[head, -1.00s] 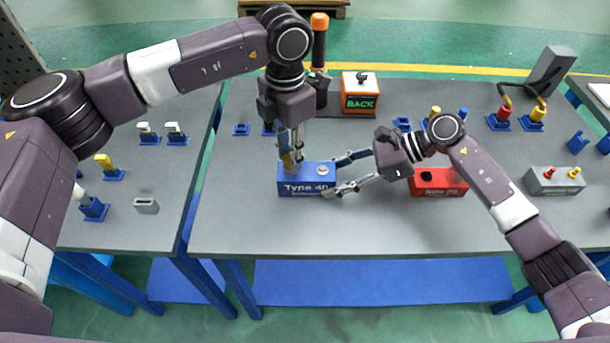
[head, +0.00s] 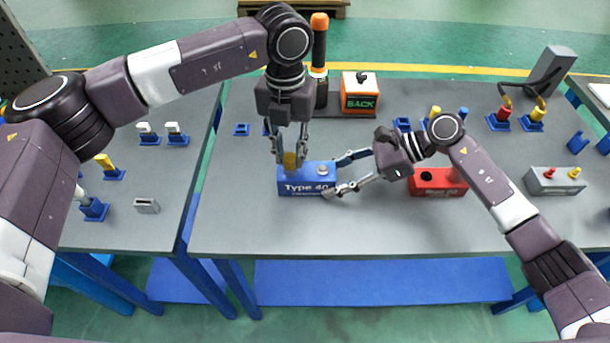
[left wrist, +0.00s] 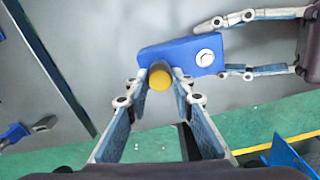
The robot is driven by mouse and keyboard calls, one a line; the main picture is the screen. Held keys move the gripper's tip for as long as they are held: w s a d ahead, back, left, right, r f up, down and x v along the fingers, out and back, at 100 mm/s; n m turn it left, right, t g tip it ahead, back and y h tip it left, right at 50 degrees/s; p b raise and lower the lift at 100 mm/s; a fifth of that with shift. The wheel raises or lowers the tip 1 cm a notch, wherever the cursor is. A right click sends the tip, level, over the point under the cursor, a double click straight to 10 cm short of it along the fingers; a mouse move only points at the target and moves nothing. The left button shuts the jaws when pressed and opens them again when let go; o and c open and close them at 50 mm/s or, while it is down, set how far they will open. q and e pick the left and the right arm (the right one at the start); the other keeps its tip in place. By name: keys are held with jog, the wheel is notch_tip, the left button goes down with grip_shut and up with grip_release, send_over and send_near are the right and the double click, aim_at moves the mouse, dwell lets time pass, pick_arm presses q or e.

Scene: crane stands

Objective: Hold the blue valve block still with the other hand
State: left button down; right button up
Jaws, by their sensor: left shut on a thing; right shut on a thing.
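The blue valve block (head: 309,178), marked "Type 40", sits on the grey table in the head view; it also shows in the left wrist view (left wrist: 182,56). A yellow-topped piece (head: 290,161) stands upright at the block's left end. My left gripper (head: 290,165) comes from above and is shut on this piece, which shows between its fingers in the left wrist view (left wrist: 160,78). My right gripper (head: 335,176) comes from the right and is shut on the block's right part, one finger along each long side. A round pale fitting (left wrist: 205,58) on the block's top lies between these fingers.
A red block (head: 437,182) stands to the right, partly behind my right arm. An orange "BACK" box (head: 360,95) and an orange-topped tool (head: 319,45) stand behind. A grey block (head: 555,181) with red and yellow fittings is far right. The table in front is clear.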

pick_arm(q)
jog(key=shift+r, duration=2.05)
pick_arm(e)
jog(key=o, duration=1.5)
jog(key=shift+c, duration=0.2)
